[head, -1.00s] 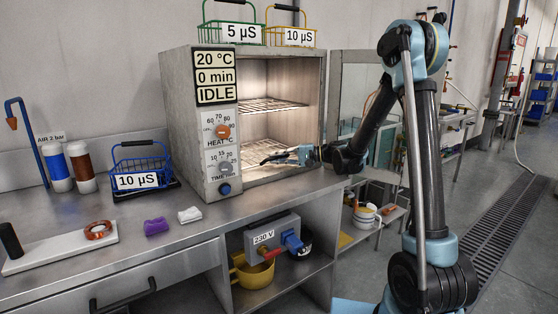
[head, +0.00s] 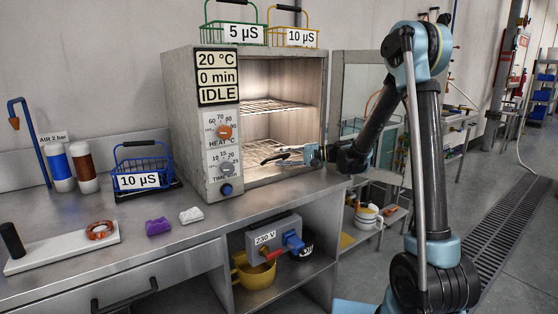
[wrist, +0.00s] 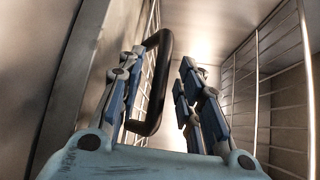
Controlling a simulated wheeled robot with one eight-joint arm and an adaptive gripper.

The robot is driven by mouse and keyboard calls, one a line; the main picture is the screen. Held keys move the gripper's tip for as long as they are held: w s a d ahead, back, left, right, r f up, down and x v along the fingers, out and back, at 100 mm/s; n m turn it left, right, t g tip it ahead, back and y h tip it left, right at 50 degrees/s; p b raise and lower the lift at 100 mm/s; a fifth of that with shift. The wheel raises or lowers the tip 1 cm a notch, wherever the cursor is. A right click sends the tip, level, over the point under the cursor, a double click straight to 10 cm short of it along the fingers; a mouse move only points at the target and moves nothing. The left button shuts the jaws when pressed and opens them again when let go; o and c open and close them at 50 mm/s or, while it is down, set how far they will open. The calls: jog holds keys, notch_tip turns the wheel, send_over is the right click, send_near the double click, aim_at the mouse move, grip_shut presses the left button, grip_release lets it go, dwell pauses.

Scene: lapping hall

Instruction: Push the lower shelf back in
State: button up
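The grey oven (head: 183,125) stands on the bench with its glazed door (head: 360,85) swung open to the right. Inside are an upper wire shelf (head: 270,104) and a lower wire shelf (head: 262,146). My gripper (head: 284,158) is at the oven mouth, by the lower shelf's front, reaching in from the right. In the wrist view my gripper (wrist: 158,92) has its fingers spread, with a black loop handle (wrist: 163,70) showing between them, close to the left finger. The handle joins a wire shelf behind. I cannot tell whether a finger touches it. The shelf's back end is hidden.
Green (head: 222,34) and yellow (head: 272,40) baskets stand on the oven. A blue basket (head: 142,163), purple cloth (head: 158,226) and white cloth (head: 191,215) lie on the bench to the left.

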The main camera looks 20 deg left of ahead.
jog(key=shift+w+d+r, duration=0.15)
jog(key=shift+d+r, duration=0.05)
jog(key=shift+d, duration=1.15)
jog(key=shift+w+d+r, duration=0.1)
jog(key=shift+d+r, duration=0.05)
jog(key=shift+d, duration=1.2)
jog(key=shift+s+d+r, duration=0.1)
jog(key=shift+s+d, duration=0.2)
jog(key=shift+d, duration=0.15)
jog(key=s+d+h, duration=0.1)
jog(key=s+d, duration=0.1)
jog(key=s+d+t+h, duration=0.1)
jog(key=s+d, duration=0.1)
jog(key=d, duration=0.1)
jog(key=s+d+h, duration=0.2)
jog(key=shift+d, duration=0.35)
jog(key=s+d+f+t+h, duration=0.1)
jog(key=s+d+f+h, duration=0.3)
jog(key=s+d, duration=0.4)
jog(key=s+d+f+h, duration=0.4)
jog(key=s+d, duration=0.5)
jog(key=d, duration=0.3)
jog(key=s+d+f+t+h, duration=0.1)
jog(key=s+d+f+h, duration=0.3)
jog(key=s+d, duration=0.4)
jog(key=d+f, duration=0.1)
jog(key=d, duration=0.2)
jog(key=shift+s+n+t, duration=0.15)
jog(key=shift+n+t, duration=0.15)
jog(key=shift+n, duration=0.1)
